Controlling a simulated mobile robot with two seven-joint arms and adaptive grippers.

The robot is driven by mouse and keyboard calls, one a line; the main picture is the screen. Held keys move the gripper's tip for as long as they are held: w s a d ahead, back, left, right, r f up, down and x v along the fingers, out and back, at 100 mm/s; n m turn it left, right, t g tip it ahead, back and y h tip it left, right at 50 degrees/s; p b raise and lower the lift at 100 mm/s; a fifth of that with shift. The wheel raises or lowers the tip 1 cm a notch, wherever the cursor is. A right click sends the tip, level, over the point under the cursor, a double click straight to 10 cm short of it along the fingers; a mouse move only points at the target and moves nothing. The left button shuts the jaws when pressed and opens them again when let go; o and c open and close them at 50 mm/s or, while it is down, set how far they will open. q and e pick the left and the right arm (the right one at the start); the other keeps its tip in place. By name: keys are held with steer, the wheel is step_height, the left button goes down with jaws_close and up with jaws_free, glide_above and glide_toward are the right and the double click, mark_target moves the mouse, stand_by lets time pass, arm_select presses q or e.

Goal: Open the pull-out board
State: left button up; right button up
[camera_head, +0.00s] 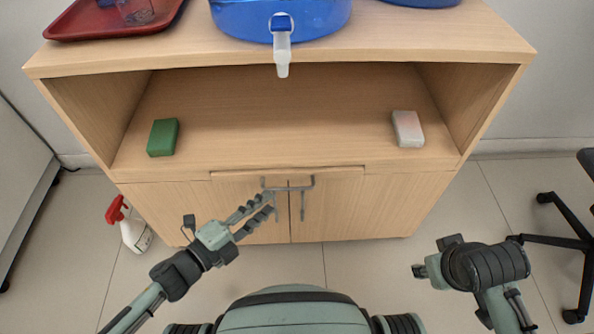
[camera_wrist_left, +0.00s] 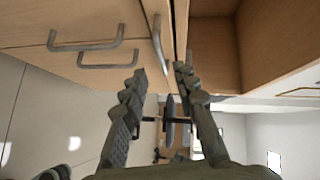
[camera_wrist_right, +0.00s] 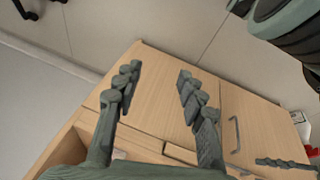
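The pull-out board (camera_head: 342,171) is a thin wooden strip between the open shelf and the doors. I cannot tell whether it stands out slightly. Its grey bar handle (camera_head: 290,188) runs across its front; it also shows in the left wrist view (camera_wrist_left: 158,40). My left gripper (camera_head: 262,202) is open by the left end of this handle, with the bar ahead between its fingertips (camera_wrist_left: 160,72); contact is not clear. My right gripper (camera_head: 417,271) is away from the cabinet in the head view; in the right wrist view its fingers (camera_wrist_right: 158,78) are apart and empty.
Two cabinet doors (camera_head: 345,210) with vertical handles (camera_head: 302,207) sit below the board. A green block (camera_head: 163,137) and a pale block (camera_head: 408,129) lie on the shelf. A spray bottle (camera_head: 134,233) stands left on the floor. A blue dispenser (camera_head: 245,20) and red tray (camera_head: 75,22) are on top.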

mark_target(288, 188)
arm_select(q)
steer(key=shift+m+h, duration=0.3)
steer(key=x, duration=0.8)
steer(key=shift+s+d, duration=0.15)
jaws_close()
